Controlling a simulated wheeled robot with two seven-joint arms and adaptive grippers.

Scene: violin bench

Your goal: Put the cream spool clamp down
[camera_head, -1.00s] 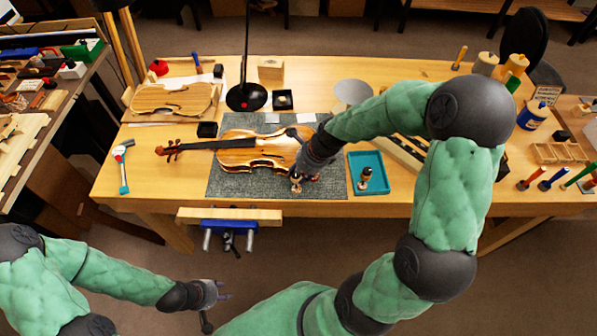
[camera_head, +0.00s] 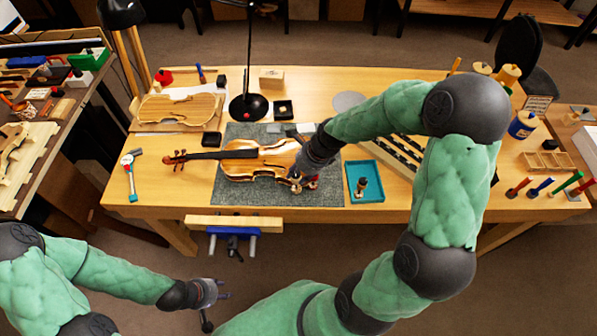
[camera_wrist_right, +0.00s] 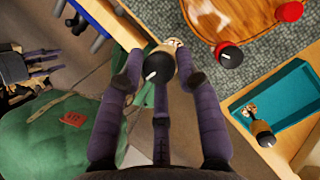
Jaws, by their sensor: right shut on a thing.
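My right gripper (camera_head: 300,180) is over the front right edge of the violin (camera_head: 250,163). In the right wrist view its purple fingers (camera_wrist_right: 160,85) are closed around a cream spool clamp with a black end (camera_wrist_right: 160,68). In the head view the held clamp is mostly hidden by the hand. The clamp's height above the grey mat (camera_head: 225,195) is hard to tell. Two clamps with red parts, one with a black end (camera_wrist_right: 229,56) and one mostly red (camera_wrist_right: 289,12), are at the violin's edge. My left gripper (camera_head: 222,290) is open and empty, low in front of the bench.
A teal tray (camera_head: 352,192) right of the mat holds another cream and black clamp (camera_head: 361,187). A blue vise (camera_head: 232,232) is on the front edge. A black lamp (camera_head: 248,105) stands behind the violin.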

